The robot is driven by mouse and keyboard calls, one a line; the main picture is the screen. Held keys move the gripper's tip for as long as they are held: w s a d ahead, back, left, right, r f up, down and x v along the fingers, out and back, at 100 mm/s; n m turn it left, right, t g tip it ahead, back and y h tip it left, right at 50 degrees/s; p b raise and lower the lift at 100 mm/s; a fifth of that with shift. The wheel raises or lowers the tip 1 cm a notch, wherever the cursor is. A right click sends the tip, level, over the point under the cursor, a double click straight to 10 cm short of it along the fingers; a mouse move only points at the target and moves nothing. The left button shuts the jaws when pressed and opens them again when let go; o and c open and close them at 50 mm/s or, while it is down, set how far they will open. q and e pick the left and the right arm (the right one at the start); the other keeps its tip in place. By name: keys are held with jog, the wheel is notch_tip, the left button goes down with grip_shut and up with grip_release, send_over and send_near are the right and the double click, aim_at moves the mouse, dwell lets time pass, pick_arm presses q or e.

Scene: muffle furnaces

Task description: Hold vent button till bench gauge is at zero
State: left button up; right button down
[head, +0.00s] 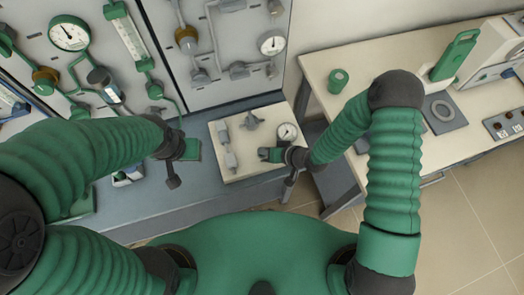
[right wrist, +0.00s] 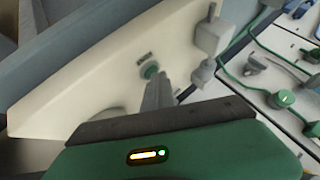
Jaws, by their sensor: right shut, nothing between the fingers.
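The bench gauge (head: 287,131) is a small white dial on a cream board on the blue-grey bench. It is too small for me to read its needle. The vent button (right wrist: 150,71) is a small green round button beside a dark label on the board. My right gripper (head: 265,154) is over the board, just below the gauge in the head view. In the right wrist view its shut, empty fingers (right wrist: 159,90) end right at the button. I cannot tell whether they touch or press it. My left gripper (head: 175,165) hangs over the bench left of the board; its fingers are unclear.
A grey valve (head: 252,119) and pale fittings (head: 229,148) stand on the board near my right gripper. Behind is a wall panel with larger gauges (head: 69,34) and green tubing. A cream table (head: 345,62) with a green cylinder (head: 338,80) stands at the right.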

dwell(0.5)
jog(key=shift+r+p, duration=0.75)
jog(key=shift+r, duration=0.15)
notch_tip(320, 180, up, 5)
jog(key=p, duration=0.4)
dwell(0.4)
